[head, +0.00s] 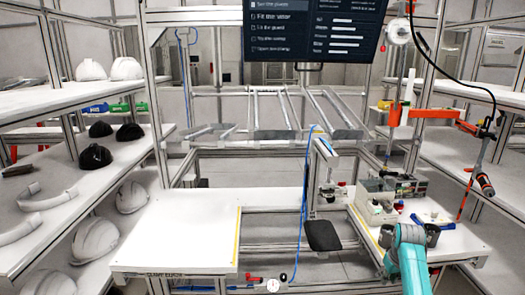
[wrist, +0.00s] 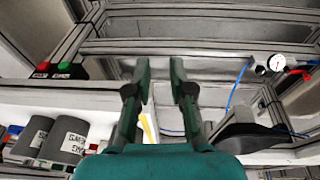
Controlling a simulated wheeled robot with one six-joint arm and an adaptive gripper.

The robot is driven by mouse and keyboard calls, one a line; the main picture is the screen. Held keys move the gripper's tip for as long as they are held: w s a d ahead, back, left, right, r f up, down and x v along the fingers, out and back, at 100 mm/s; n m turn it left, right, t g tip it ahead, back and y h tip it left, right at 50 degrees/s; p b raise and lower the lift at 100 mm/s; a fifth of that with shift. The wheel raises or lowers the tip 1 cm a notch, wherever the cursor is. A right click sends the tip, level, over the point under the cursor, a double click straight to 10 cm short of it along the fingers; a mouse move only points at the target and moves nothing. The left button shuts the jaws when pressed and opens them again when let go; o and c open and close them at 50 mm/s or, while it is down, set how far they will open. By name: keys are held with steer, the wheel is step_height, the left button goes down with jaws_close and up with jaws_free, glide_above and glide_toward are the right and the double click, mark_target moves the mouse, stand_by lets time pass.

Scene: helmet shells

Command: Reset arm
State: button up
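My gripper (wrist: 161,80) shows in the wrist view as two teal and dark fingers, spread apart with nothing between them. In the head view, my teal arm (head: 410,262) rises from the lower right edge, in front of the right part of the workbench. The gripper itself cannot be made out clearly there.
A white worktop (head: 180,232) at the left is bare. White helmet shells (head: 96,238) and black ones (head: 95,156) sit on the left shelves. A grey labelled cup (wrist: 68,137) and a pressure gauge (wrist: 276,62) show in the wrist view. A screen (head: 310,30) hangs above.

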steer(key=s+a+f+t, duration=0.2)
steer(key=s+a+f, duration=0.35)
steer(key=f, duration=0.45)
steer(key=s+a+f+t, duration=0.1)
steer(key=s+a+f, duration=0.3)
steer(key=s+f, duration=0.4)
steer(key=s+a+f+t, duration=0.1)
steer(key=s+a+f, duration=0.25)
steer(key=s, duration=0.55)
steer(key=s+a+f+t, duration=0.2)
steer(key=s+a, duration=0.2)
steer(key=s, duration=0.4)
steer(key=s+a+r+t, duration=0.2)
steer(key=s+a+r, duration=0.15)
steer(key=s, duration=0.55)
steer(key=s+a+r+t, duration=0.15)
steer(key=s+r, duration=0.35)
steer(key=s, duration=0.5)
steer(key=s+a+r+t, duration=0.1)
steer(key=s+r, duration=0.5)
steer(key=r, duration=0.4)
steer(key=s+a+r+t, duration=0.1)
steer(key=s+r, duration=0.6)
steer(key=r, duration=0.3)
steer(key=shift+a+r+t+y, duration=0.15)
steer(key=shift+r+t+y, duration=0.2)
steer(key=shift+y, duration=0.05)
